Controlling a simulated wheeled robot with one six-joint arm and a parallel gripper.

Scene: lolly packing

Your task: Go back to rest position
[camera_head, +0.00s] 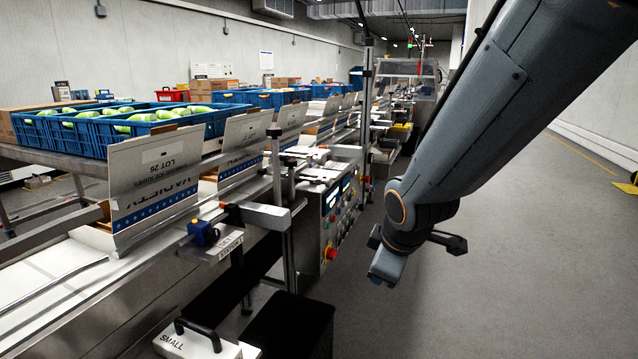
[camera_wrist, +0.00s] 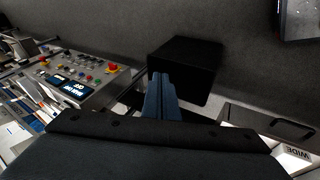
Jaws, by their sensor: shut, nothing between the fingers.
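My arm reaches in from the upper right in the head view, and my gripper (camera_head: 385,266) hangs at its end over the open floor, to the right of the packing line. In the wrist view my gripper (camera_wrist: 160,82) shows its two blue-grey fingers pressed together, with nothing between them. The gripper touches nothing that I can see.
A control panel (camera_head: 338,212) with coloured buttons stands left of my gripper. A black box (camera_head: 290,325) and a case marked SMALL (camera_head: 205,343) sit at the bottom. Open cartons (camera_head: 155,180) and a blue crate (camera_head: 120,140) line the left. The grey floor (camera_head: 530,240) at right is clear.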

